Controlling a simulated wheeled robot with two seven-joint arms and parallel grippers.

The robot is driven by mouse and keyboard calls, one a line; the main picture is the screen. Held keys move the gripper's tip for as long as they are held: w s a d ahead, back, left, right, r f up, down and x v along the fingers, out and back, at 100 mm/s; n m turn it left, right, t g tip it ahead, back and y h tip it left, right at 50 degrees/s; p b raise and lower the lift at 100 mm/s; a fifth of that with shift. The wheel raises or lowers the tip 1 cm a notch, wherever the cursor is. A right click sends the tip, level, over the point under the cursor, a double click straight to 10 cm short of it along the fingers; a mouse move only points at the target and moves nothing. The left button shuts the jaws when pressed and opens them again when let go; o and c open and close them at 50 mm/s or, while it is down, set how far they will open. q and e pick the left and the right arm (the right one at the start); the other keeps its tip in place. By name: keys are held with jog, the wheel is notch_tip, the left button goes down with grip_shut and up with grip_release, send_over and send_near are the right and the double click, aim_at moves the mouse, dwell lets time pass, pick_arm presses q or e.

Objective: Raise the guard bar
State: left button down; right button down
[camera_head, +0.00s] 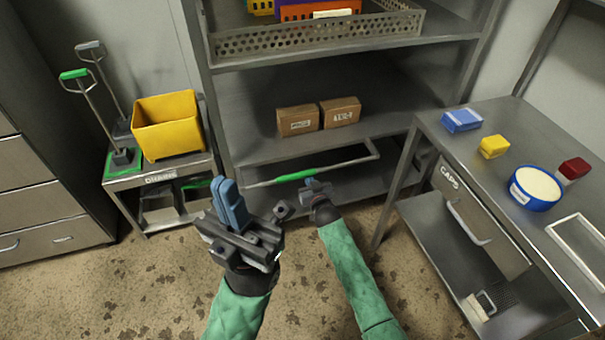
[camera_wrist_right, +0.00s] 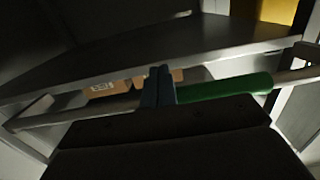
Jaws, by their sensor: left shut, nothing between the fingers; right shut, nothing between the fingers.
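The guard bar (camera_head: 345,164) is a thin light bar with a green grip (camera_head: 295,178), low across the front of the steel rack. In the right wrist view the green grip (camera_wrist_right: 225,87) runs to the right of my fingers. My right gripper (camera_head: 313,184) is shut and empty, close to the bar beside the green grip. Its blue fingertips (camera_wrist_right: 158,84) overlap the bar's line in the wrist view; whether they touch it I cannot tell. My left gripper (camera_head: 228,200) is shut and empty, pointing up, left of the right gripper and nearer to the camera.
Two cardboard boxes (camera_head: 318,116) sit on the rack shelf behind the bar. A perforated tray (camera_head: 300,43) is on the shelf above. A yellow bin (camera_head: 168,125) stands on a cart at left. A steel table (camera_head: 475,150) with small items stands at right.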

aim_at(309, 172)
jog(key=shift+r+g+p, duration=0.4)
jog(key=shift+r+p, duration=0.5)
jog(key=shift+p, duration=0.95)
jog(key=shift+r+g+p, duration=0.3)
jog(key=shift+r+p, duration=0.05)
jog(key=shift+p, duration=0.85)
jog(key=shift+r+h+p, duration=0.3)
jog(key=shift+r+p, duration=0.15)
jog(key=shift+p, duration=0.5)
jog(key=shift+w+r+g+p, duration=0.15)
jog(key=shift+r+g+p, duration=0.55)
jog(key=shift+p, duration=1.1)
